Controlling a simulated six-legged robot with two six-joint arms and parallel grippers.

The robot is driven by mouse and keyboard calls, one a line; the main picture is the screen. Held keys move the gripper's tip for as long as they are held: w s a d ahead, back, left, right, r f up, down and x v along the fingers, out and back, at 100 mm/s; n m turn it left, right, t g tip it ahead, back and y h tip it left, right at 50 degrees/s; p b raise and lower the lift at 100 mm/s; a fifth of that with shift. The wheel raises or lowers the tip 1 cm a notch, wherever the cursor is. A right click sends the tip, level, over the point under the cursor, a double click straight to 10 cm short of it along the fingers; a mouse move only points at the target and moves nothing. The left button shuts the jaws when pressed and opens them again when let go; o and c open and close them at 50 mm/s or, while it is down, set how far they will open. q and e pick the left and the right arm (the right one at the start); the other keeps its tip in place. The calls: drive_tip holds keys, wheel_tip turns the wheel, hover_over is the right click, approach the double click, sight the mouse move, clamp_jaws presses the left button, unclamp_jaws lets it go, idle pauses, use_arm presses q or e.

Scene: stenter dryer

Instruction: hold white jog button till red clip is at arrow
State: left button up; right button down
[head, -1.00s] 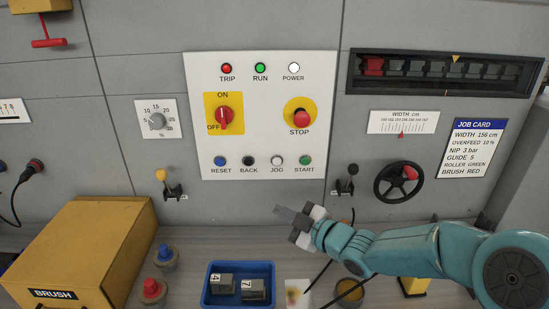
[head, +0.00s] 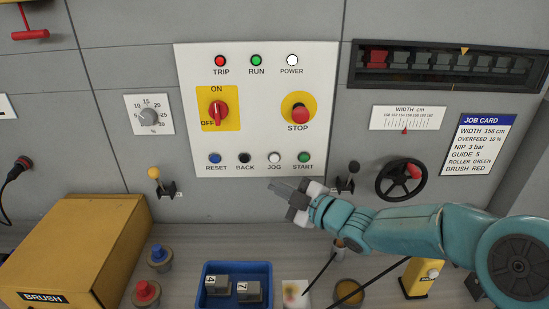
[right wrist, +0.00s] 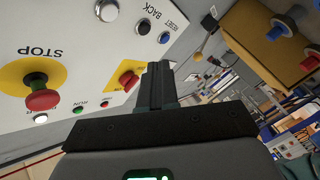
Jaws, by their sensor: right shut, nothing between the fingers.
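The white jog button (head: 274,158) sits in the bottom row of the white panel, above the label JOG. It also shows at the top of the right wrist view (right wrist: 106,10). My right gripper (head: 273,186) is shut and empty, a little below the jog button in the picture and apart from it. Its closed fingers also show in the right wrist view (right wrist: 157,85). The red clip (head: 376,58) is at the left end of the dark window, well left of the yellow arrow (head: 465,51). My left gripper is not in view.
A black back button (head: 245,158) and a green start button (head: 304,157) flank the jog button. The red stop knob (head: 300,114) is above. A black-knobbed lever (head: 350,175) and a handwheel (head: 401,180) are to the right. A blue tray (head: 237,269) stands below.

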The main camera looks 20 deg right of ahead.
sight(274, 159)
drive_tip(key=w+d+p, duration=0.2)
drive_tip(key=w+p, duration=0.2)
drive_tip(key=w, duration=0.4)
drive_tip(key=shift+d, duration=0.15)
idle(1.9)
drive_tip(key=shift+w+d, duration=0.1)
drive_tip(key=shift+w, duration=0.25)
drive_tip(key=shift+w+d+p, duration=0.1)
drive_tip(key=shift+w+p, duration=0.25)
drive_tip(key=shift+p, duration=0.05)
idle(4.4)
